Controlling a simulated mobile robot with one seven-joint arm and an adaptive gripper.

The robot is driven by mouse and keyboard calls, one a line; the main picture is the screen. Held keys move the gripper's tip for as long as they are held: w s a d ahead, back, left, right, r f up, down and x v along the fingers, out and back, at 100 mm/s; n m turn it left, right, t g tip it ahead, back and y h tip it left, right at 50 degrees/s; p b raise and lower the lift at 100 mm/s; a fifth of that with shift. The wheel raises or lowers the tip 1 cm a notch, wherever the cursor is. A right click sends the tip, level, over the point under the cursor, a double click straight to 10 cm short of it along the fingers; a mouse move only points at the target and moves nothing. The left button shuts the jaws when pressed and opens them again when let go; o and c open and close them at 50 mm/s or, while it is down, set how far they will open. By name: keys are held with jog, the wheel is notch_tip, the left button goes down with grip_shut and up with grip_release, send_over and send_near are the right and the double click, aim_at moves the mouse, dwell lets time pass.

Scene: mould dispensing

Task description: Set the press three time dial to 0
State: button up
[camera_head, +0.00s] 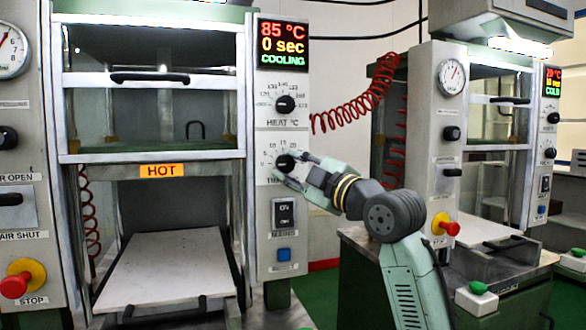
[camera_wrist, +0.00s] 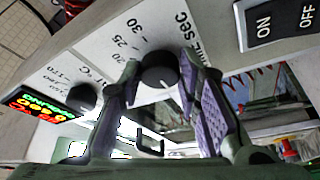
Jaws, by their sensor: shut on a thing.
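The black time dial (camera_head: 285,162) sits on the right-hand panel of the near press, below the heat dial (camera_head: 285,104). My gripper (camera_head: 288,170) reaches it from the right. In the wrist view the time dial (camera_wrist: 160,70) lies between the two fingers of my gripper (camera_wrist: 158,78), which is shut on it. Numbers 20, 25 and 30 show beside the dial; the rest of its scale is partly hidden, and its exact setting is hard to read. The press display (camera_head: 283,44) reads 85 °C, 0 sec, COOLING. No press number is readable.
A HOT sign (camera_head: 162,170) hangs over the near press's pale lower plate (camera_head: 165,265). A second press (camera_head: 450,130) stands at the right, with a red coiled hose (camera_head: 365,95) between.

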jog(key=o, duration=1.1)
jog(key=shift+o, duration=0.2)
jog(key=v, duration=1.2)
